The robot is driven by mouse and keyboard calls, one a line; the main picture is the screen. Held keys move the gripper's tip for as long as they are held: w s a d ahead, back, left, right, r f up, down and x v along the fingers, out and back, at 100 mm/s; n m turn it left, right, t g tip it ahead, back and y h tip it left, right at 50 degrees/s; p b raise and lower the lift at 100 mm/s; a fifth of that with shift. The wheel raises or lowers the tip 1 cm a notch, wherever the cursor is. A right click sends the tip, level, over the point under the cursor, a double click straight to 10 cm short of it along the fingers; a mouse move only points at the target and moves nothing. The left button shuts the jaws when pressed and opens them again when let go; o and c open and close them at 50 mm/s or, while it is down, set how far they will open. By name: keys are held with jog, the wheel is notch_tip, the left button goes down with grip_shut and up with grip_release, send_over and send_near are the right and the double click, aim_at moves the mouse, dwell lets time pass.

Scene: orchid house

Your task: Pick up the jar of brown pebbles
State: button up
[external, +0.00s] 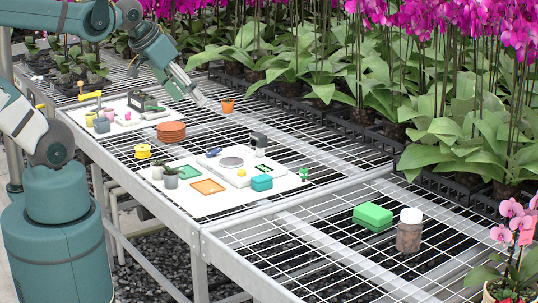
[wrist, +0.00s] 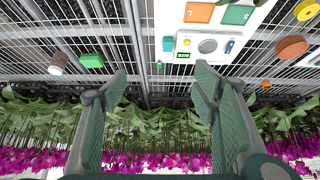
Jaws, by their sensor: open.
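The jar of brown pebbles (external: 409,232) stands upright on the wire bench at the front right in the external view. It has a white lid and clear sides with brown contents. In the wrist view the jar (wrist: 57,64) is small, at the upper left, beside a green box. My gripper (external: 198,100) is over the far left part of the bench in the external view, well away from the jar. In the wrist view my gripper (wrist: 160,75) has its two fingers wide apart with nothing between them.
A green box (external: 373,216) sits just left of the jar. A white board (external: 215,207) with a scale, small pots and coloured squares lies mid-bench. Stacked terracotta saucers (external: 171,132) and an orange pot (external: 228,105) stand farther back. Orchids (external: 450,120) line the back edge.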

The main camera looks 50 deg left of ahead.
jog(key=w+d+r+m+g+h, duration=0.1)
jog(key=w+d+r+m, duration=0.15)
jog(key=w+d, duration=0.9)
jog(key=m+g+h, duration=0.3)
jog(key=m, duration=0.5)
send_near(410, 212)
jog(key=x, duration=0.7)
jog(key=shift+w+a+f+b, duration=0.1)
jog(key=shift+w+f+b, duration=0.1)
jog(key=shift+b, duration=0.2)
jog(key=shift+d+f+m, duration=0.25)
jog(key=shift+d+f, duration=0.2)
jog(key=shift+x, duration=1.25)
jog(key=shift+s+f+b, duration=0.1)
jog(key=shift+f+b, duration=0.05)
jog(key=shift+b, duration=0.15)
